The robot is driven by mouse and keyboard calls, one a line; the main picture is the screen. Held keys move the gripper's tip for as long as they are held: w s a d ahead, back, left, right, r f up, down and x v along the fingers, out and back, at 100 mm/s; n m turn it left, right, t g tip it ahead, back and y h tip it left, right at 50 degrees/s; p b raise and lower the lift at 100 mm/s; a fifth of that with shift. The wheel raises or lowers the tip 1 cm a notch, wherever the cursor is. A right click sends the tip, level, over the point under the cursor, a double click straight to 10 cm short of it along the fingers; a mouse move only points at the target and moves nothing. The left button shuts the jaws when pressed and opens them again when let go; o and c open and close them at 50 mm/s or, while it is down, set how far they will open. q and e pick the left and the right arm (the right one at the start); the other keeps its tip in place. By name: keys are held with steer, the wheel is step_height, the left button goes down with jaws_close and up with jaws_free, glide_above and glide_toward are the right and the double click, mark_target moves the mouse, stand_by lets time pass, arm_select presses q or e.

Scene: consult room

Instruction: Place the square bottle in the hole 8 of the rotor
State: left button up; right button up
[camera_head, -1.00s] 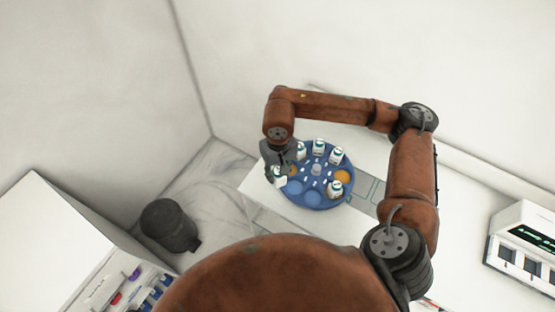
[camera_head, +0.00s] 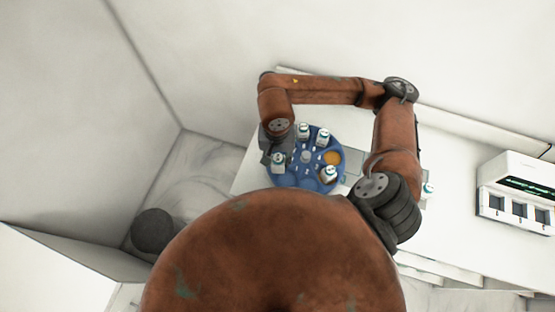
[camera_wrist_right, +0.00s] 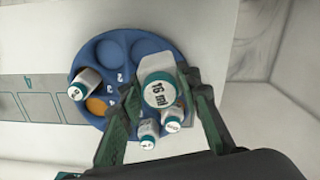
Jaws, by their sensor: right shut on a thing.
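The blue round rotor (camera_head: 306,182) lies on the white table, its front partly hidden by my own body. In the wrist view the rotor (camera_wrist_right: 163,42) shows numbered round holes, some empty. My right gripper (camera_head: 272,154) is at the rotor's left side. In the wrist view the right gripper (camera_wrist_right: 160,92) is shut on a white bottle (camera_wrist_right: 158,66) with a teal-rimmed cap marked "16 ml". This bottle (camera_head: 278,162) also shows in the head view, over the rotor's left edge. I cannot tell if it touches the rotor. My left gripper is not in view.
Other white bottles stand in the rotor, at the back (camera_head: 303,131), back right (camera_head: 323,138) and front right (camera_head: 328,174). One hole is orange (camera_head: 333,157). A device with a dark screen (camera_head: 520,190) stands at the right. A dark bin (camera_head: 153,230) is on the floor.

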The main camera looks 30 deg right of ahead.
steer(key=s+d+r+m+p, duration=0.1)
steer(key=s+m, duration=0.6)
steer(key=s, duration=0.1)
steer(key=shift+m, duration=0.3)
steer(key=w+f+b, duration=0.1)
steer(key=w+b, duration=0.1)
steer(key=w, duration=0.1)
steer(key=w+d+f+b, duration=0.1)
steer(key=w+b, duration=0.1)
steer(key=w, duration=0.1)
steer(key=w+d+f+b, duration=0.1)
steer(key=w+f+b, duration=0.1)
steer(key=w+b, duration=0.1)
steer(key=shift+w, duration=0.3)
steer(key=w+f, duration=0.2)
steer(key=f, duration=0.1)
steer(key=w+f, duration=0.2)
steer(key=shift+w+d+f, duration=0.1)
steer(key=shift+d+f, duration=0.05)
steer(key=shift+d, duration=0.15)
steer(key=f, duration=0.3)
steer(key=shift+w+f, duration=0.2)
steer(key=shift+f, duration=0.05)
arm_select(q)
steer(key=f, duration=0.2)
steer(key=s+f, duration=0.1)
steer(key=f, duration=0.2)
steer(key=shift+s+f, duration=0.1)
